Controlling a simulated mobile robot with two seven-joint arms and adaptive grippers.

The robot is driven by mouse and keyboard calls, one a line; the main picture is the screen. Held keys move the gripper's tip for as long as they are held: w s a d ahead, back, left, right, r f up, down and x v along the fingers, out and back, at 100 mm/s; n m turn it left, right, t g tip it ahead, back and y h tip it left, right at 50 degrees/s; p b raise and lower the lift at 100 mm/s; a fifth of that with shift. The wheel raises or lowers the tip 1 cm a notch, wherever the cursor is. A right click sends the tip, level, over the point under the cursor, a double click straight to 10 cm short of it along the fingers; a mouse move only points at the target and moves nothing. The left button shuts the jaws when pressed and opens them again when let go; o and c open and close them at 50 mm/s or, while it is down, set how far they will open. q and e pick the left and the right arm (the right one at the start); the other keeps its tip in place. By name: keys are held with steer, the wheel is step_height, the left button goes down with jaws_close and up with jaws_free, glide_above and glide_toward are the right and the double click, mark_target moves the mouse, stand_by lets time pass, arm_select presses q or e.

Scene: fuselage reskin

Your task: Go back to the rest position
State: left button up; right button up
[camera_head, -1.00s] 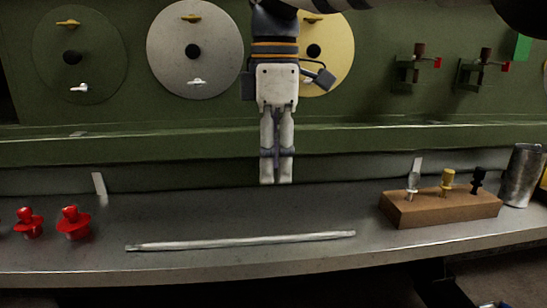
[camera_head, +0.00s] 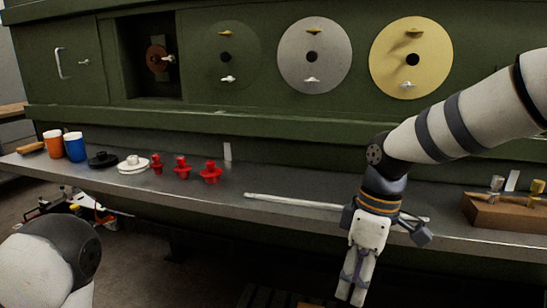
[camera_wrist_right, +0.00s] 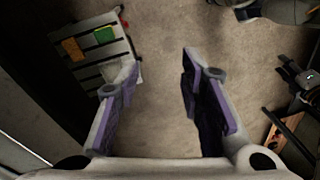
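My right gripper (camera_head: 352,290) hangs pointing down in front of the shelf's front edge in the head view, at the lower right. In the right wrist view its two fingers (camera_wrist_right: 160,85) stand well apart with only floor between them, so it is open and empty. My left arm shows only as a rounded white and dark link at the lower left of the head view; its gripper is not in view.
A metal shelf (camera_head: 130,185) runs below the green fuselage panel (camera_head: 75,80). On it lie a metal rod (camera_head: 290,202), several red plugs (camera_head: 210,172), a blue cup (camera_head: 75,147), an orange cup (camera_head: 53,145) and a wooden block (camera_head: 497,214).

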steer(key=s+f+m, duration=0.3)
steer(key=s+f, duration=0.4)
steer(key=f, duration=0.3)
steer(key=s+f+m, duration=0.3)
steer(key=s+f, duration=0.5)
steer(key=f, duration=0.3)
steer(key=s+d+f+m, duration=0.2)
steer(key=s+d+m, duration=0.1)
steer(key=s, duration=0.6)
steer(key=s+d+f+m+h, duration=0.1)
steer(key=s+d+f+m, duration=0.2)
steer(key=s, duration=0.7)
steer(key=shift+d+m+g, duration=0.3)
steer(key=shift+d, duration=0.85)
